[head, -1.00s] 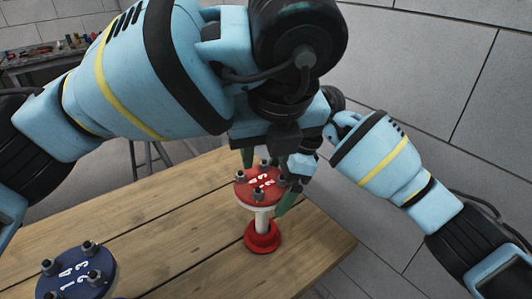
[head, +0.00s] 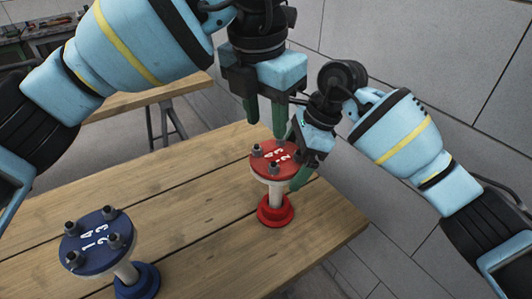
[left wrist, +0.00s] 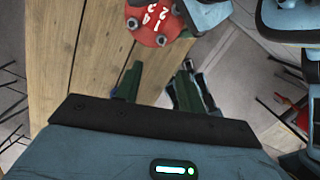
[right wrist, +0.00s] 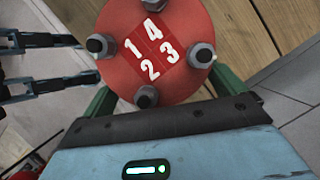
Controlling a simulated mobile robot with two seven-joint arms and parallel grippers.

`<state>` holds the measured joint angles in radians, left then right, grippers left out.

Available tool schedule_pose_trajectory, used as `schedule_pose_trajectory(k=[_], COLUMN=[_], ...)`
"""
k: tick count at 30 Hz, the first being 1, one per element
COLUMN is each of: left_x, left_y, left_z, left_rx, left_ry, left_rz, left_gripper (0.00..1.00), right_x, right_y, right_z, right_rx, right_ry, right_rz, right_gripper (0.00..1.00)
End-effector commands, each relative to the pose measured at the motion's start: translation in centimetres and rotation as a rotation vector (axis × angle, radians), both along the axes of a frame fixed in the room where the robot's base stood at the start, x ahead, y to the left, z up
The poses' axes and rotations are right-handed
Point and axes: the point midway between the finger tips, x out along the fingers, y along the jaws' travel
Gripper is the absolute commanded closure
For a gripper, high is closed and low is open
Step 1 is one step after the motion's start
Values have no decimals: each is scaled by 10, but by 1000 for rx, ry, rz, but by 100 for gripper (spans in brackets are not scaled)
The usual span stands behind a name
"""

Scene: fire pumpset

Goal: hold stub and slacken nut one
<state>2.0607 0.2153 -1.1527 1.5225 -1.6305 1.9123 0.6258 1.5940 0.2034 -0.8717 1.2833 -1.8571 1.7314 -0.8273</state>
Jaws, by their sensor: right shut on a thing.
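The red stub has a round red flange (head: 277,160) marked 1 to 4, a white pipe and a red base (head: 276,211) standing on the table. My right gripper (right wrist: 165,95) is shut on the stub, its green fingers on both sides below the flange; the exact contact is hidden. In the right wrist view, nut one (right wrist: 97,46) is the left nut, beside the figure 1. My left gripper (head: 265,115) is open and empty, fingers pointing down, above and behind the flange. In the left wrist view its fingers (left wrist: 158,85) are apart, with the flange (left wrist: 155,22) beyond them.
A blue stub with a numbered flange (head: 97,241) and several nuts stands at the left front of the wooden table (head: 185,225). The tabletop between the stubs is clear. My right arm is close beside my left gripper. Another bench (head: 150,95) stands behind.

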Motion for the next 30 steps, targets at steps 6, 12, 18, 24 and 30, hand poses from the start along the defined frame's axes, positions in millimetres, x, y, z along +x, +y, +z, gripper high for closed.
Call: schedule_pose_trajectory(k=[6, 12, 18, 24, 30], left_x=[11, 20, 29, 36, 39], left_y=[12, 22, 32, 41, 45], left_z=[0, 1, 2, 4, 5], left_rx=[-47, -108, -179, -238, -265], left_ry=[40, 47, 19, -27, -58], left_rz=[-297, -575, -844, -1050, -1148], left_gripper=[61, 61, 61, 61, 61], right_x=[0, 0, 1, 1, 1], right_y=[0, 0, 1, 1, 1], right_z=[2, 2, 2, 2, 2], right_rx=[4, 4, 4, 4, 4], right_ry=[-4, -4, -4, -4, -4], right_rz=[0, 0, 0, 0, 0], right_gripper=[55, 55, 55, 55, 55])
